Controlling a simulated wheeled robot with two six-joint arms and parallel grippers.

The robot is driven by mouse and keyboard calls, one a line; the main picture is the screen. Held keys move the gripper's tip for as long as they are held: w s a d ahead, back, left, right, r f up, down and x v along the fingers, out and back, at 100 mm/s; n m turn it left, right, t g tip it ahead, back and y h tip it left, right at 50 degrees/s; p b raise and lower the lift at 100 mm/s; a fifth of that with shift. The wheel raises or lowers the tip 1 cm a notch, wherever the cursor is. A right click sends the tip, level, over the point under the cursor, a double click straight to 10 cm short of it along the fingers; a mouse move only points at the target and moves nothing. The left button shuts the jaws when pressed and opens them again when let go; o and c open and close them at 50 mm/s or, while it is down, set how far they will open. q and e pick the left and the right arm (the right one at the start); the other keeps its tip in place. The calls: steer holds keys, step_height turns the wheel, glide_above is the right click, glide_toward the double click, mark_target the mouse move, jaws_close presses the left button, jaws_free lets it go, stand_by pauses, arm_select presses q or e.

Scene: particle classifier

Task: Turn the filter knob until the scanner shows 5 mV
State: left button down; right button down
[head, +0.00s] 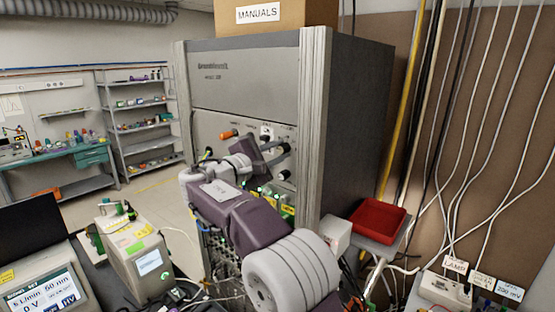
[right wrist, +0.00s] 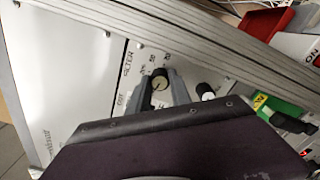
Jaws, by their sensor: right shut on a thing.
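The filter knob (right wrist: 160,82) is a round black knob with a pale pointer face on the rack's panel, below printed FILTER lettering in the right wrist view. It also shows in the head view (head: 284,148). My right gripper (right wrist: 161,88) has a finger on either side of it and is shut on it. In the head view my right gripper (head: 275,151) reaches the panel from the front. A small blue-white tag (head: 510,291) at lower right reads what looks like 200 mV; I cannot tell whether it is the scanner's display. My left gripper is out of view.
The tall grey rack (head: 245,75) carries a MANUALS box (head: 275,15). A second black knob (right wrist: 206,91) sits close beside the gripped one. A red tray (head: 378,218) stands at right near hanging cables. A meter (head: 45,290) and screened box (head: 150,262) stand at left.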

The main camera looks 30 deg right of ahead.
steer(key=m+b, duration=0.3)
steer(key=shift+f, duration=0.15)
steer(key=shift+m+b, duration=0.7)
steer(key=shift+m, duration=0.7)
steer(key=shift+r+m, duration=0.25)
steer(key=shift+m, duration=0.15)
steer(key=c, duration=1.2)
jaws_free()
steer(key=shift+o, duration=0.2)
steer(key=shift+d+f, duration=0.1)
steer(key=shift+d, duration=0.05)
steer(key=shift+w, duration=0.1)
steer(key=b+v, duration=0.2)
steer(key=v, duration=0.7)
